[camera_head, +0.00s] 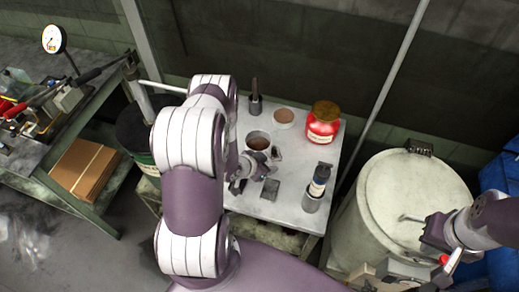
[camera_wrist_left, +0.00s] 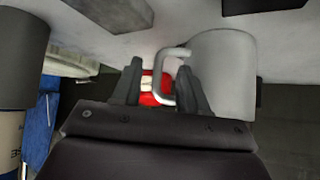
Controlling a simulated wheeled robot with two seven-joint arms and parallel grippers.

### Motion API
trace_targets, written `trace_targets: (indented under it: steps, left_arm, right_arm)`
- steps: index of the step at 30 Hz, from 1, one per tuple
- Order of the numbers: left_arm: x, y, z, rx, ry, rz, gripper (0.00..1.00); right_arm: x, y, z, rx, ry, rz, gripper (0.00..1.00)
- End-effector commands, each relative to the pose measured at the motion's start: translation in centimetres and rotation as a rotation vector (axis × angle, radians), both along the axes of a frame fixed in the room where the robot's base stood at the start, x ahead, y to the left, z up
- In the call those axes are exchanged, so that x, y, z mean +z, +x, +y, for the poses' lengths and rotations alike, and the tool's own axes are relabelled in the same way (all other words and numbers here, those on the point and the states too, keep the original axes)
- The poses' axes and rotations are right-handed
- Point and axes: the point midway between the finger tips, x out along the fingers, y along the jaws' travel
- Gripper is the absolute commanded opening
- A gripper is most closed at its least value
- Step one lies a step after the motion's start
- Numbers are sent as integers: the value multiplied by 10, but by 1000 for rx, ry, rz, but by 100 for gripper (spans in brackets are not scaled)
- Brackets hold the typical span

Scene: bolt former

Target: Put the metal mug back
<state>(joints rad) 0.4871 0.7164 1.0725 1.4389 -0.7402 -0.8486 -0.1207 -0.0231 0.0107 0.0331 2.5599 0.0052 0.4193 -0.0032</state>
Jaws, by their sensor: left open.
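The metal mug (camera_head: 258,142) stands upright on the small grey table, with brown contents showing inside. Its handle points toward the lower right in the head view. In the left wrist view the mug (camera_wrist_left: 228,75) fills the upper right, and its handle (camera_wrist_left: 168,72) shows between the fingers of my left gripper (camera_wrist_left: 158,88). That gripper is open; I cannot tell how deep the handle lies between the fingers. In the head view my left gripper (camera_head: 268,172) is just below the mug, partly hidden by my arm. My right gripper (camera_head: 436,238) is over the pale drum, its finger opening unclear.
The table (camera_head: 290,212) also holds a red jar (camera_head: 322,124), a round brown-topped dish (camera_head: 284,116), a dark-handled tool (camera_head: 255,98), a dark flat block (camera_head: 270,189) and a bottle (camera_head: 319,180) in a metal holder. A pale drum (camera_head: 372,205) stands to the right.

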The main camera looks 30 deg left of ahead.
Motion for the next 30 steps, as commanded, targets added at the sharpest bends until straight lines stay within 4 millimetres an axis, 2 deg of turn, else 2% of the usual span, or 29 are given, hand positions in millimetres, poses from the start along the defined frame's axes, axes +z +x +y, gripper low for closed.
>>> trace_targets:
  steps: [7,8,9,12,23,26,30]
  left_arm:
    - [-5,4,-1,1,0,0,43]
    - [-5,4,-1,1,0,0,40]
    - [-5,4,-1,1,0,1,27]
    - [-5,4,-1,1,0,1,0]
    - [0,4,-1,1,0,1,0]
    - [14,5,0,0,2,-2,0]
    - [49,6,0,0,4,-7,0]
  right_arm:
    - [0,0,0,0,0,0,0]
    - [0,0,0,0,0,1,0]
    - [0,0,0,0,0,1,0]
    - [0,0,0,0,0,0,0]
    - [-1,0,0,0,0,0,0]
    - [-1,0,0,0,0,0,0]
    - [-4,0,0,0,0,1,0]
